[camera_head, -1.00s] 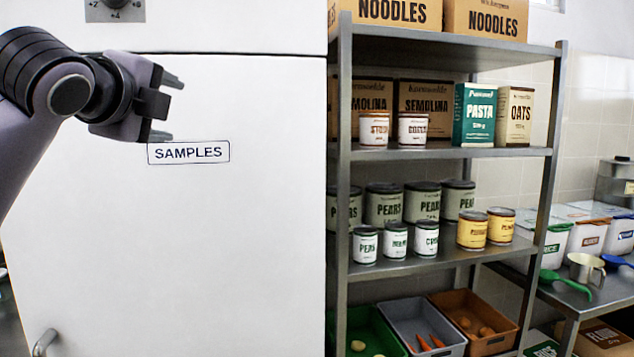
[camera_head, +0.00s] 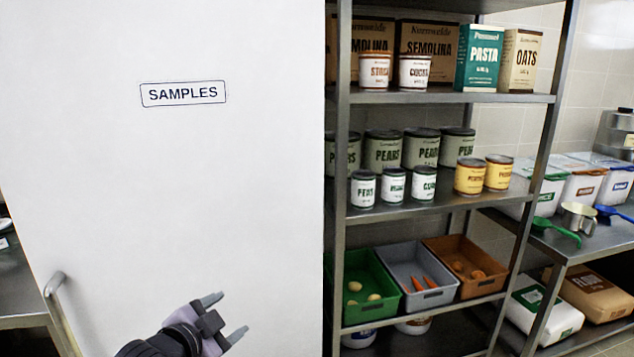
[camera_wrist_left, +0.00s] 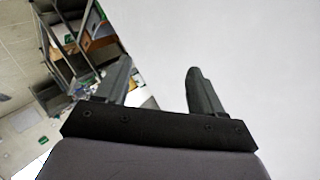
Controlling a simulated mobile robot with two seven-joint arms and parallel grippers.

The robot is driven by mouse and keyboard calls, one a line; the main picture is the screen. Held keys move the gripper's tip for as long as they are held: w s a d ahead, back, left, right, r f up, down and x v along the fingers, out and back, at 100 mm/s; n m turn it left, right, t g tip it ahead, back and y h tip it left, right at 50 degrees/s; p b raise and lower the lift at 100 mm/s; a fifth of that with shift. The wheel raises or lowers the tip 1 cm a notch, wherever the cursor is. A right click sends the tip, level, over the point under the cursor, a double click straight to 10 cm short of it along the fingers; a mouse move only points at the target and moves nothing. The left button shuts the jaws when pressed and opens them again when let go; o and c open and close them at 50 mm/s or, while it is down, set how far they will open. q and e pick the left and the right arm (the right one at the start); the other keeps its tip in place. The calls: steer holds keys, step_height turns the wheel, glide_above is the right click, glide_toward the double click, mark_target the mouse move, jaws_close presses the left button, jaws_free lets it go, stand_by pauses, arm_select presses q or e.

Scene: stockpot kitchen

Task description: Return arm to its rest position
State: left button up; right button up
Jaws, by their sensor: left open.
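My left gripper (camera_head: 224,318) is low in the head view, in front of the white door labelled SAMPLES (camera_head: 183,94). Its two fingers are apart with nothing between them. In the left wrist view the open fingers (camera_wrist_left: 158,88) show empty against the pale door surface (camera_wrist_left: 250,60). My left arm comes up from the bottom edge, and most of it is out of frame. My right gripper is not in either view.
A metal shelf rack (camera_head: 440,97) with cans, boxes and vegetable bins stands right of the door. A door handle (camera_head: 55,284) is at lower left. A steel table (camera_head: 600,240) with tubs and scoops is at far right.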

arm_select(q)
steer(key=s+a+f+n+g+y, duration=0.1)
steer(key=s+f+n, duration=0.8)
steer(key=s+f, duration=1.4)
steer(key=s+a+g, duration=0.1)
steer(key=s+a, duration=0.1)
steer(key=s, duration=0.1)
steer(key=shift+s+a+y, duration=0.35)
steer(key=shift+s+y, duration=0.05)
steer(key=shift+g, duration=0.3)
